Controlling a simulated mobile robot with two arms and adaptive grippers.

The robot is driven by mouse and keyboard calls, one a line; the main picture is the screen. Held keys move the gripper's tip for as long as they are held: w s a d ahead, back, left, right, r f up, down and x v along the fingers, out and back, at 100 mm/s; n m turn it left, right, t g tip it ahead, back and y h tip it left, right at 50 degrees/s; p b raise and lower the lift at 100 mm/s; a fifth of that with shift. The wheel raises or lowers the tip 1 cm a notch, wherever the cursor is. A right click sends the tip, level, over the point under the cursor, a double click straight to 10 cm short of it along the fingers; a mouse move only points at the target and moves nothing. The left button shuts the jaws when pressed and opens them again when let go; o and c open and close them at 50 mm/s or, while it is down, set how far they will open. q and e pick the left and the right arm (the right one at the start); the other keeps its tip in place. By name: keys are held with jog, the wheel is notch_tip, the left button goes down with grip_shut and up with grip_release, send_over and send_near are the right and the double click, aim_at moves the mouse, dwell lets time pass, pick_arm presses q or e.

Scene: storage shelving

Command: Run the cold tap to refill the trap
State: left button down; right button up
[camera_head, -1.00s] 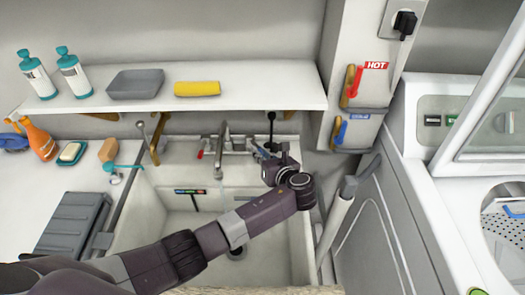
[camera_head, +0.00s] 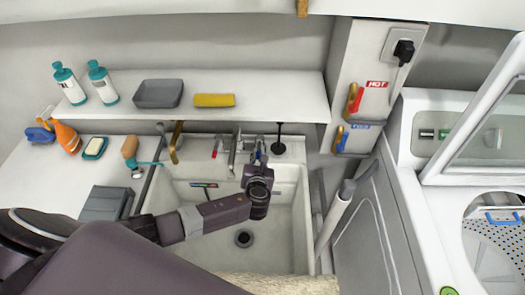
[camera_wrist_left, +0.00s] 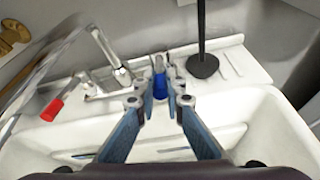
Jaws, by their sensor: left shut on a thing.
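My left gripper (camera_head: 258,160) reaches over the sink (camera_head: 289,205) to the tap at its back edge. In the left wrist view the gripper (camera_wrist_left: 160,92) has its fingertips closed on the blue cold tap handle (camera_wrist_left: 160,84), one on each side. The metal spout (camera_wrist_left: 110,48) stands left of the handle, and it also shows in the head view (camera_head: 233,155). The red hot tap handle (camera_wrist_left: 52,110) is further left. I cannot make out any running water. The drain (camera_head: 244,239) shows in the sink floor. My right gripper is not in view.
A shelf (camera_head: 285,100) above the sink holds two bottles, a grey tray (camera_head: 158,94) and a yellow item (camera_head: 214,100). A black plunger (camera_head: 278,146) stands right of the tap. Hot and cold valve levers are on the right wall panel. A washing machine (camera_head: 408,160) stands at right.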

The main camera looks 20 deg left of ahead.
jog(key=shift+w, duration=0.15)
pick_arm(q)
jog(key=c, duration=2)
grip_release()
jog(key=v, duration=1.2)
jog(key=shift+s+a, duration=0.1)
jog(key=shift+a, duration=0.05)
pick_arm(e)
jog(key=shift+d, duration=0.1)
pick_arm(q)
jog(key=shift+s, duration=0.1)
